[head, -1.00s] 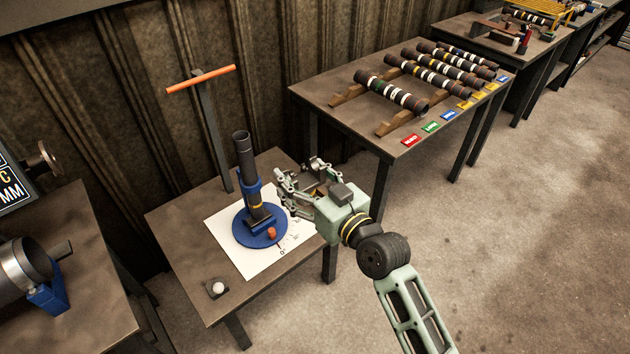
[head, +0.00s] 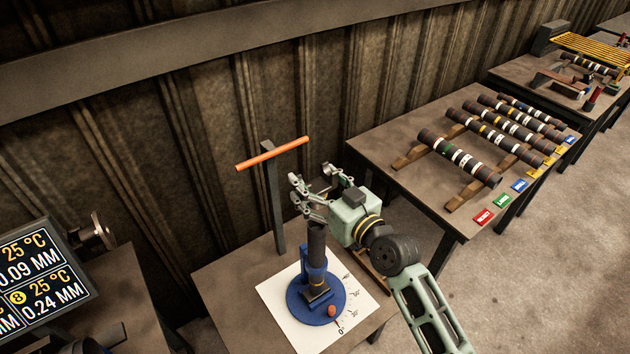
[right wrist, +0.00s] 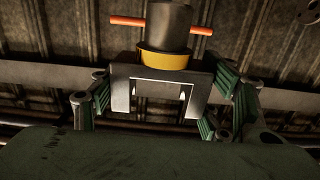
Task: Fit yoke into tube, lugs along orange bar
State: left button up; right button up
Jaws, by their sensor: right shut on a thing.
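The dark tube (head: 316,245) stands upright in a blue holder (head: 304,262) on a round blue base. The orange bar (head: 272,153) lies across the top of a dark post behind the tube; it also shows in the right wrist view (right wrist: 127,20). My right gripper (head: 308,198) is just above the tube's upper end. In the right wrist view its fingers are shut on the grey forked yoke (right wrist: 122,75), with a yellow collar and a dark cylinder beyond it. In the head view the fingers hide the yoke, so I cannot tell whether it touches the tube. My left gripper is out of view.
The blue base rests on a white sheet (head: 273,290) with angle marks, and a red knob (head: 332,310) sits on it. A table with banded shafts on wooden racks (head: 410,155) stands at right. A display (head: 38,280) is at left. The ribbed wall is close behind.

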jog(key=shift+s+d+r, duration=0.15)
jog(key=shift+r, duration=0.15)
jog(key=shift+f, duration=0.1)
jog(key=shift+f, duration=0.25)
jog(key=shift+f+b, duration=2.6)
jog(key=shift+f+b, duration=1.9)
jog(key=shift+f, duration=0.45)
